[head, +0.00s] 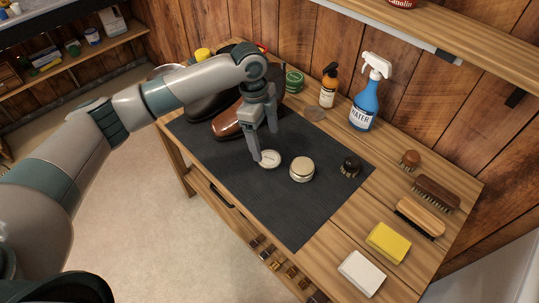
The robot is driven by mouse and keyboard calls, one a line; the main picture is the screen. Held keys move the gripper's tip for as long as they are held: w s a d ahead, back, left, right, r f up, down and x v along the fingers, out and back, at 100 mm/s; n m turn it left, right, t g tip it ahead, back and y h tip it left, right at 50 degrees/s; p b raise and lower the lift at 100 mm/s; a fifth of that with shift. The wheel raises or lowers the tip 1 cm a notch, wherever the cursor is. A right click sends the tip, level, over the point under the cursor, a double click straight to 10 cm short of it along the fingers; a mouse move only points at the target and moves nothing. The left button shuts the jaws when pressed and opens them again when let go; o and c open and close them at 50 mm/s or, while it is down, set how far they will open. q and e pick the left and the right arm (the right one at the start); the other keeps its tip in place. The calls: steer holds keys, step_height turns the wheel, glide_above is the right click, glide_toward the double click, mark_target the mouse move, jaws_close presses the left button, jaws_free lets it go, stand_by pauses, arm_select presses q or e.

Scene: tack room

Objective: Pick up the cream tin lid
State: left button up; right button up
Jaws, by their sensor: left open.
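The cream tin lid (269,159), a flat pale disc, lies on the dark mat (305,215). The cream tin (302,169), round with a pale top, stands just to its right, apart from it. My left gripper (265,145) is open, with its fingers pointing down over the mat. Its nearer fingertip shows at the lid's left edge, and the other finger is farther back. I cannot tell whether a finger touches the lid. Nothing is held. My right gripper is not in view.
A brown shoe (228,122) stands behind the gripper. A small dark brush (350,166) is right of the tin. A blue spray bottle (365,105) and amber bottle (328,88) stand behind. Brushes, a yellow sponge (388,243) and a white block (361,274) line the right. The mat's front is clear.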

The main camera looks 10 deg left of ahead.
mark_target(269, 158)
arm_select(q)
steer(key=shift+d+f, duration=0.2)
steer(key=shift+f, duration=0.85)
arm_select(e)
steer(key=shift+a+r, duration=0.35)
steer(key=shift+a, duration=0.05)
arm_select(q)
steer(key=shift+w+f+p, duration=0.1)
steer(key=shift+f+p, duration=0.35)
steer(key=shift+p, duration=0.15)
steer(key=f+p, duration=0.1)
steer(key=f, duration=0.2)
steer(key=shift+w+d+p, duration=0.1)
steer(key=shift+w+p, duration=0.1)
steer(key=shift+p, duration=0.15)
steer(key=shift+f, duration=0.7)
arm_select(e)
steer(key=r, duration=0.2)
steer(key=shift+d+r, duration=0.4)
